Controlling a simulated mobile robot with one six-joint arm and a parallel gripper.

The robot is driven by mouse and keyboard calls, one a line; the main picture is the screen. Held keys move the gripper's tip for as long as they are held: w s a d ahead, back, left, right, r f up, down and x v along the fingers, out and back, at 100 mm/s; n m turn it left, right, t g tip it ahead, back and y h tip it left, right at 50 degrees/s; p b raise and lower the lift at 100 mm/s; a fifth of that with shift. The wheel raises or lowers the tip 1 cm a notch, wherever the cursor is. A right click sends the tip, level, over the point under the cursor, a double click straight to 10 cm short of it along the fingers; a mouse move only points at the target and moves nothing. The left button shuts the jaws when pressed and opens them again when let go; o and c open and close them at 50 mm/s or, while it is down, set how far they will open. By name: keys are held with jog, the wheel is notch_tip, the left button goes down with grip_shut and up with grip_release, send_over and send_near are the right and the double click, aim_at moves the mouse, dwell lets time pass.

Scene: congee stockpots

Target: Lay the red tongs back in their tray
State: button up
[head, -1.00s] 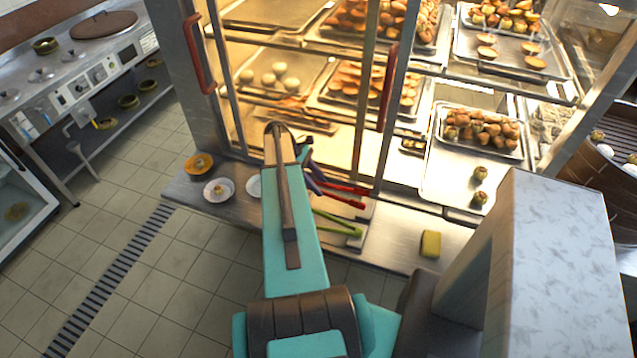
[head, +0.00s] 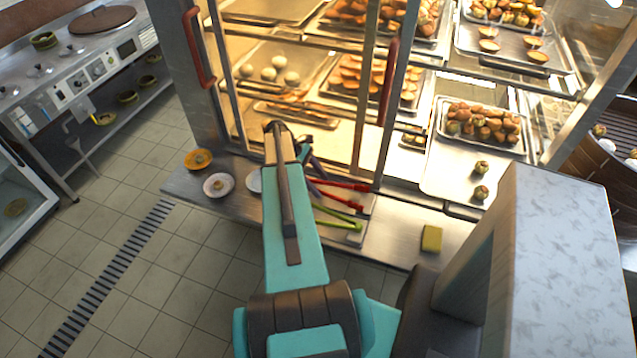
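The red tongs (head: 342,186) lie at the front of the steel counter, just right of my teal arm, with their arms spread toward the right. Their left end is hidden by or close to the arm. Green tongs (head: 340,219) lie in front of them, on or beside a pale tray-like piece (head: 354,238). A dark purple piece (head: 316,166) shows behind the red tongs; I cannot tell what it belongs to. My gripper, around the far end of my arm (head: 303,150), is mostly hidden, so its fingers and any contact with the tongs are unclear.
A lit glass cabinet with red handles (head: 387,85) and food trays stands behind the counter (head: 400,240). A yellow sponge (head: 431,238) lies to the right. An orange bowl (head: 197,159) and white saucer (head: 218,186) sit to the left. A marble-topped block (head: 560,240) stands at right.

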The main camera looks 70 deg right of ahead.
dwell(0.3)
jog(key=b+v, duration=0.3)
jog(key=v, duration=1)
jog(key=shift+w+r, duration=0.25)
jog(key=shift+r, duration=0.1)
